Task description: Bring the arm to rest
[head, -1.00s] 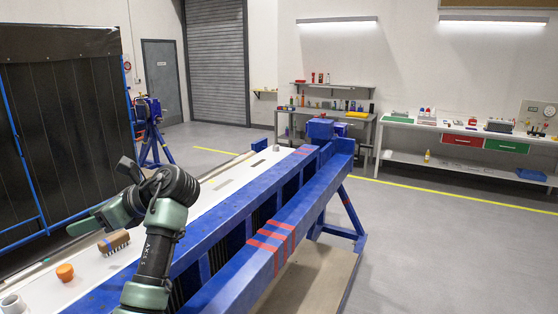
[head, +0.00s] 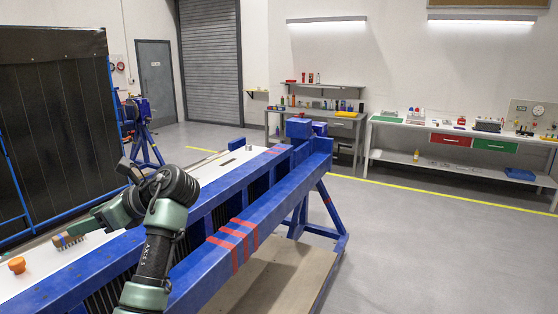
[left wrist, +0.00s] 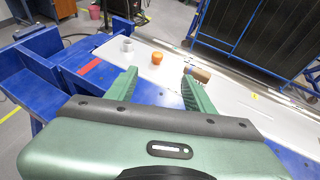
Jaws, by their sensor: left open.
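My left arm, green and black, reaches up from the bottom of the head view and bends left. Its gripper (head: 82,229) points left over the white top of the blue jig. In the left wrist view the two green fingers (left wrist: 160,82) stand apart with nothing held between them. A wooden brush (left wrist: 200,74) lies just beyond the right-hand finger; it also shows in the head view (head: 66,241), close to the gripper. My right gripper is in neither view.
The blue jig frame (head: 240,222) with red bands runs diagonally past my arm. On its white top are an orange knob-like piece (head: 17,265) and a white cup (left wrist: 127,45). A dark panel (head: 60,130) stands left. Open grey floor (head: 430,250) lies right, before workbenches.

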